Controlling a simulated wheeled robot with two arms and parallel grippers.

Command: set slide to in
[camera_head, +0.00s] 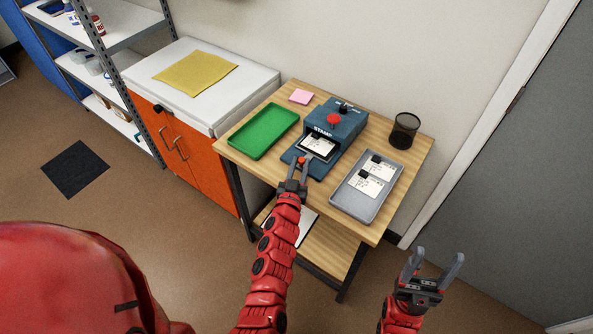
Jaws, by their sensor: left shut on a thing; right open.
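A blue stamp machine (345,126) stands on the wooden table. It has a red button on top and a black knob behind that. Its slide (319,146), carrying a white card, shows at the machine's front, under the STAMP label. The slide seems at least partly out; how far is hard to tell. My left gripper (301,165) is at the slide's front edge, shut on what looks like its small red handle, mostly hidden by the fingers. My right gripper (434,268) is open and empty, in front of the table's right side.
A green tray (243,147) lies left of the machine, and a grey tray (350,205) with cards and black pieces lies right. A pink note pad (302,97) and a black mesh cup (404,130) are at the back. An orange cabinet (201,174) stands left of the table.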

